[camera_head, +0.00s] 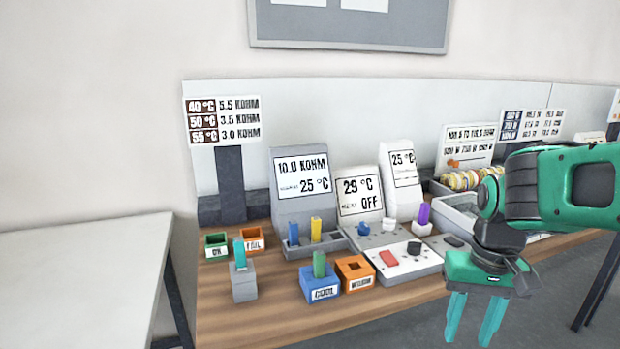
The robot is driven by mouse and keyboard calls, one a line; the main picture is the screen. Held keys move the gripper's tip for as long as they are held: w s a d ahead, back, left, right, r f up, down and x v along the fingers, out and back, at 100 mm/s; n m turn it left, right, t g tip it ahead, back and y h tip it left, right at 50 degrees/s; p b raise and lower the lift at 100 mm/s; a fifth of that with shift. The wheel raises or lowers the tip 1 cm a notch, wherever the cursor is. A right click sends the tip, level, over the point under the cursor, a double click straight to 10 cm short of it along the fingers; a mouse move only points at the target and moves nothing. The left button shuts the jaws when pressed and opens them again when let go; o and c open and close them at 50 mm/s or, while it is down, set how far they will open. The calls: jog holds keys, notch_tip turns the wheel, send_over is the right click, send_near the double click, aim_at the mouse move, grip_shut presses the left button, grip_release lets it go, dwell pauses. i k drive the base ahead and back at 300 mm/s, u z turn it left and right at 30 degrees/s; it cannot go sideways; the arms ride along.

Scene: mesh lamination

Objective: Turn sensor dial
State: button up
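A black dial (414,248) stands on a pale control panel (419,266), beside a red button (389,258). Behind it, a blue knob (363,229) and a white knob (388,224) sit on grey bases in front of the displays. Which of these is the sensor dial I cannot tell. One display (359,194) reads 29 °C and OFF. Another display (402,168) reads 25 °C. My gripper (471,334) points down to the right of the panel and apart from it. Its two teal fingers are spread with nothing between them.
Left of the panel are an orange box (355,287), a blue box (320,290) with a green stick (319,264), and a grey holder (243,284) with a teal stick. A grey tray (460,212) lies behind my arm. Bare wood (275,318) shows at front left.

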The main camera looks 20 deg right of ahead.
aim_at(363, 230)
jog(key=u, duration=1.3)
jog(key=k, duration=1.1)
jog(key=z, duration=1.35)
jog(key=i, duration=1.65)
jog(key=u, duration=0.05)
